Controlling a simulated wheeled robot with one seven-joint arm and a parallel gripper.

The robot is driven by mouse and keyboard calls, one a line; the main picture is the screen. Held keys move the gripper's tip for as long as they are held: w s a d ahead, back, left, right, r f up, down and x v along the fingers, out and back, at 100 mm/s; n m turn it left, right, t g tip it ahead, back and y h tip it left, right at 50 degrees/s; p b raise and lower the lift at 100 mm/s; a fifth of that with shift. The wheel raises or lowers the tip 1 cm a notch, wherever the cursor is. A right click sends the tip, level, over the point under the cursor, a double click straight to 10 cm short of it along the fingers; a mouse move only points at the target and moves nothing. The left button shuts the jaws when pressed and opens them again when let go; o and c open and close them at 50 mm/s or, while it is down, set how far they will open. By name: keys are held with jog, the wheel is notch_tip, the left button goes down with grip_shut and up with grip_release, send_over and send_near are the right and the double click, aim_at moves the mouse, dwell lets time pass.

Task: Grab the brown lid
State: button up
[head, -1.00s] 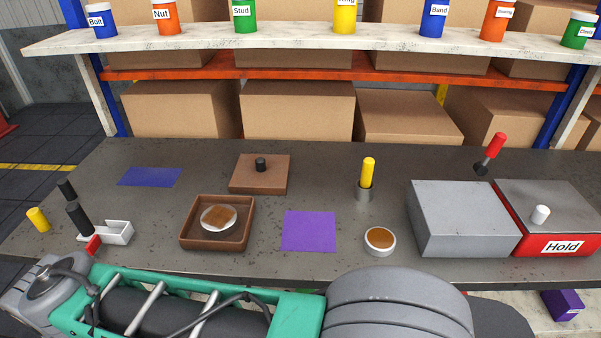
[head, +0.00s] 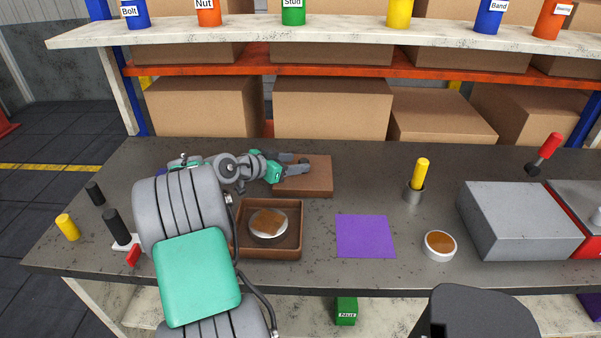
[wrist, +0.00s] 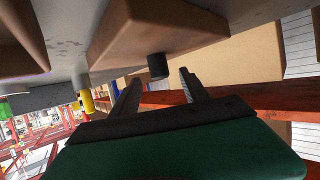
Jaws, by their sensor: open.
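The brown lid (head: 318,183) is a square plate with a black knob, lying on the bench behind the brown open box. My gripper (head: 297,166) is open, over the lid's left part and close to the knob. In the wrist view the lid (wrist: 140,32) fills the upper middle. Its knob (wrist: 158,66) shows just beyond the gap between my two open fingers, with nothing gripped. In the head view my fingers partly cover the lid and knob.
The brown box (head: 297,232) holds a white dish with brown contents. A purple mat (head: 365,237), a small white bowl (head: 440,247), a yellow-handled tool (head: 421,173) in a holder and a grey block (head: 520,222) are to the right. A shelf (head: 340,33) runs above the back.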

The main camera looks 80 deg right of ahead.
jog(key=x, duration=0.3)
jog(key=shift+a, duration=0.1)
jog(key=shift+c, duration=0.2)
grip_shut()
dwell(1.0)
